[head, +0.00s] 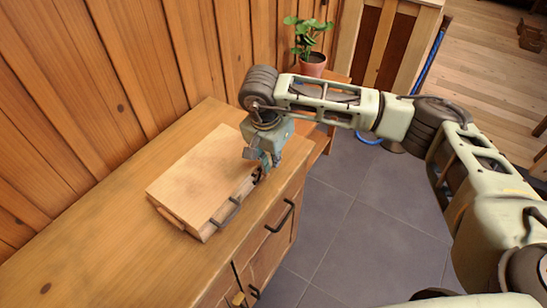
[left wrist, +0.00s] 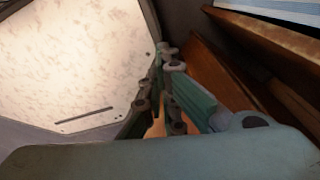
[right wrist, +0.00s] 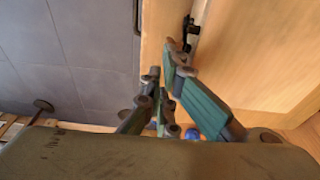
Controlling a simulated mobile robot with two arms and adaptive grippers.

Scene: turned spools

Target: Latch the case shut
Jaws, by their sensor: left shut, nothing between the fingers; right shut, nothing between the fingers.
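The wooden case (head: 195,172) lies on the cabinet top with its lid down, and a dark handle (head: 228,211) is on its front side. A dark metal latch (head: 257,175) sits on that front side near its right end; it also shows in the right wrist view (right wrist: 188,32). I cannot tell the latch's exact position. My right gripper (head: 264,163) is shut and empty, pointing down right at the case's right end, close to the latch and partly covering it. My left gripper (left wrist: 166,58) is shut and empty in the left wrist view, away from the case.
The cabinet top (head: 95,245) is bare to the left of the case. Dark drawer handles (head: 280,216) stick out of the cabinet front. A plank wall (head: 120,70) rises behind. A potted plant (head: 312,64) stands beyond my right arm. Grey floor tiles (head: 350,235) are open on the right.

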